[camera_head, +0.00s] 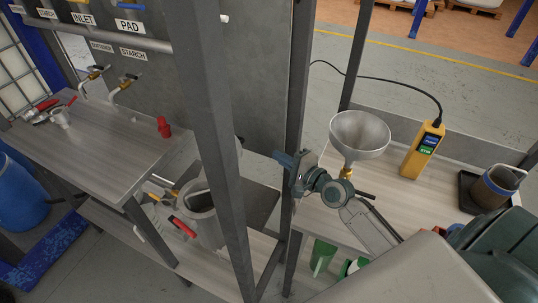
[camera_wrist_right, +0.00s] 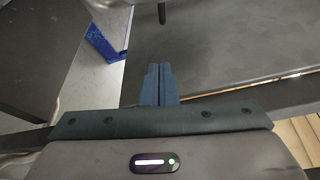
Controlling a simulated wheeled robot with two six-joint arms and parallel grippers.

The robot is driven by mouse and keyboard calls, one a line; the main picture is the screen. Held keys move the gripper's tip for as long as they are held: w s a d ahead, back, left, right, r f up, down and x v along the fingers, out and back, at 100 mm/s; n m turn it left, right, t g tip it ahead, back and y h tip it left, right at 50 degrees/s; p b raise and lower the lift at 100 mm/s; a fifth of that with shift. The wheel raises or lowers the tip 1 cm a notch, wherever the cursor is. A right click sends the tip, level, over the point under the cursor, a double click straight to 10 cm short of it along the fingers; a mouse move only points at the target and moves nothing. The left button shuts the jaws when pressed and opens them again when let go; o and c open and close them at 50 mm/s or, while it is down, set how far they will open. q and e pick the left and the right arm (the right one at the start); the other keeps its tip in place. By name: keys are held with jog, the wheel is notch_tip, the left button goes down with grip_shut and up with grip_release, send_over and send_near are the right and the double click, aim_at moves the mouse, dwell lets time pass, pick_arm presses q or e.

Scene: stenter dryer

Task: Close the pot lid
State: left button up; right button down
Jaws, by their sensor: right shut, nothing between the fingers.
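A grey round pot (camera_head: 203,218) sits low behind the dark upright post in the head view, partly hidden by it. Its mouth shows as a dark opening on the near side of the post. I cannot clearly make out a lid. A dark flat plate (camera_head: 258,207) lies beside the pot to the right; I cannot tell whether it is part of it. My right gripper (camera_head: 286,160) is at the right-hand post, up and right of the pot and apart from it. In the wrist view its fingers (camera_wrist_right: 158,84) are together with nothing between them. My left gripper is not in view.
Dark upright posts (camera_head: 212,120) stand between the pot and my right arm. A metal funnel (camera_head: 360,135), a yellow handheld device (camera_head: 422,150) and a dark jug (camera_head: 492,188) stand on the right table. Taps (camera_head: 122,88) and a red fitting (camera_head: 163,127) are at the left table.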

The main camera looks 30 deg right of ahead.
jog(key=w+a+p, duration=0.4)
jog(key=w+a, duration=0.2)
dwell(0.4)
